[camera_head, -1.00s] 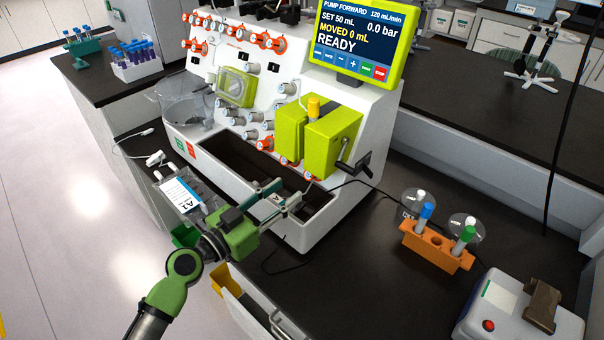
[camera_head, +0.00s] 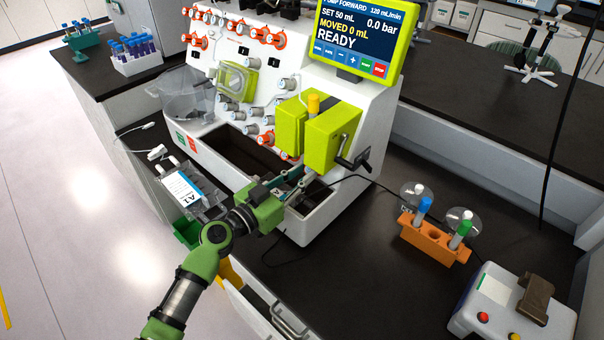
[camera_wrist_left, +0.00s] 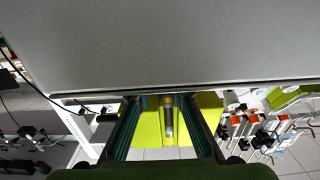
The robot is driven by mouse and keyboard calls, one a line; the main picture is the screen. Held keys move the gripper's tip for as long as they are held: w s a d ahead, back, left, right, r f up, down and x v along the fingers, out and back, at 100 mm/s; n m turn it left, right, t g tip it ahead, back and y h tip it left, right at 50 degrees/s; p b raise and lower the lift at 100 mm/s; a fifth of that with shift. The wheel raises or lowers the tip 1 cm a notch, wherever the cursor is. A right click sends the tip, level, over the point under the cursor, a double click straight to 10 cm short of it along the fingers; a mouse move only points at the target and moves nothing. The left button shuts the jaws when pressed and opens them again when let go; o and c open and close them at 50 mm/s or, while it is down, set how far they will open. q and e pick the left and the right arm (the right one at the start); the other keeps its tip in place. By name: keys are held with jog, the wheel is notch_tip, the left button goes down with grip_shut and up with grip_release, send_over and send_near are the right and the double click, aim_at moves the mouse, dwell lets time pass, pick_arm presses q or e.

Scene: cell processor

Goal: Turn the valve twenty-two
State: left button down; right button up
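The white cell processor (camera_head: 355,105) has rows of small valves on its sloped panel, some with orange handles (camera_head: 264,41) and some grey (camera_head: 288,84). I cannot read their numbers, so I cannot tell which is twenty-two. My left gripper (camera_head: 302,181) is above the front trough, just below the lime-green pump block (camera_head: 333,137). In the left wrist view its two fingers (camera_wrist_left: 160,105) are apart with nothing held, and the lime-green block (camera_wrist_left: 150,127) shows between them. Several valves (camera_wrist_left: 250,125) show blurred at the right there. My right gripper is not in view.
A black crank (camera_head: 355,160) juts from the pump block's right side. A screen (camera_head: 350,38) reads READY. An orange rack (camera_head: 435,240) with capped tubes stands on the dark bench, right of the processor. A labelled bag (camera_head: 185,187) hangs at the front left.

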pick_arm(q)
jog(key=shift+n, duration=0.3)
jog(key=n+p, duration=0.1)
jog(key=n+y, duration=0.1)
jog(key=n, duration=0.1)
jog(key=shift+s+d+r+t+p, duration=0.1)
jog(key=shift+r+t+p, duration=0.1)
jog(key=shift+t+p, duration=0.2)
jog(key=n+y+p, duration=0.2)
jog(key=n+p, duration=0.1)
jog(key=n, duration=0.1)
jog(key=shift+d+t+p, duration=0.1)
jog(key=shift+t+p, duration=0.2)
jog(key=shift+t, duration=0.1)
jog(key=shift+n+y+p, duration=0.3)
jog(key=shift+n+p, duration=0.25)
jog(key=shift+n, duration=0.15)
jog(key=shift+f, duration=0.1)
jog(key=c, duration=1.9)
grip_release()
jog(key=shift+s, duration=0.1)
